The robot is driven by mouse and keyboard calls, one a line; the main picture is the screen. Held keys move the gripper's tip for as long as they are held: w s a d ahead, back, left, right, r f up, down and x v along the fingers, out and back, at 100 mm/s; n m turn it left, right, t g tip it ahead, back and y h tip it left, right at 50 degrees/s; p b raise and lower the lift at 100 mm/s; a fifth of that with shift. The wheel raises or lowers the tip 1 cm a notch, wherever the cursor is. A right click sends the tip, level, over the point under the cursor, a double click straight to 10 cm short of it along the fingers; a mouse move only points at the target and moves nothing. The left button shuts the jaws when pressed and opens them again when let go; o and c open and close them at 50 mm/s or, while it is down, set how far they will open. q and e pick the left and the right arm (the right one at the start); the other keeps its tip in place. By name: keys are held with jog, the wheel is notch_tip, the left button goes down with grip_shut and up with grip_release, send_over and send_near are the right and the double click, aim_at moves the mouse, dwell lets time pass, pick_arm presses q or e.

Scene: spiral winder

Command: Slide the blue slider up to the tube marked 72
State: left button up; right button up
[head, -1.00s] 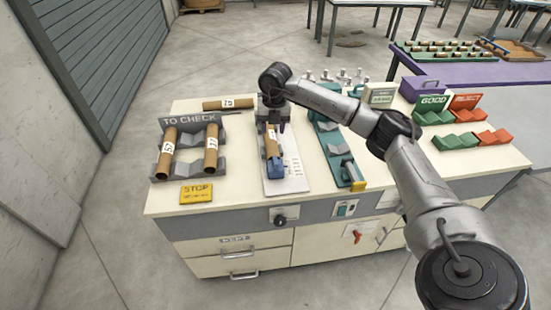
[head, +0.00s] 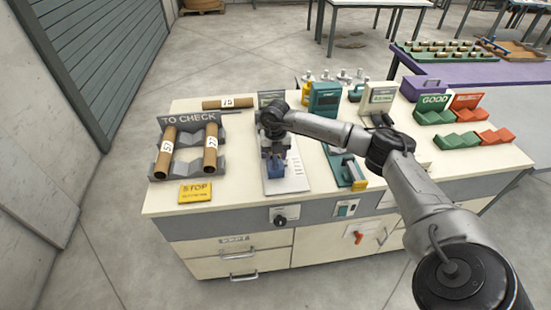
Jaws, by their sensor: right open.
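The blue slider (head: 275,170) is on the white board (head: 293,180) near the middle of the bench, toward its front end. My right gripper (head: 273,157) points down right above the slider, open; whether its fingers touch the slider cannot be told. My wrist and gripper cover the tube that lies along this board, so its mark is hidden. My left gripper is not in view.
The grey TO CHECK rack (head: 188,166) at left holds two marked tubes, their numbers hard to read. Another tube (head: 228,103) lies behind. A teal device (head: 325,101) and teal fixture (head: 338,165) stand at right.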

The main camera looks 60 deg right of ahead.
jog(key=shift+f, duration=0.75)
jog(key=shift+c, duration=0.3)
grip_shut()
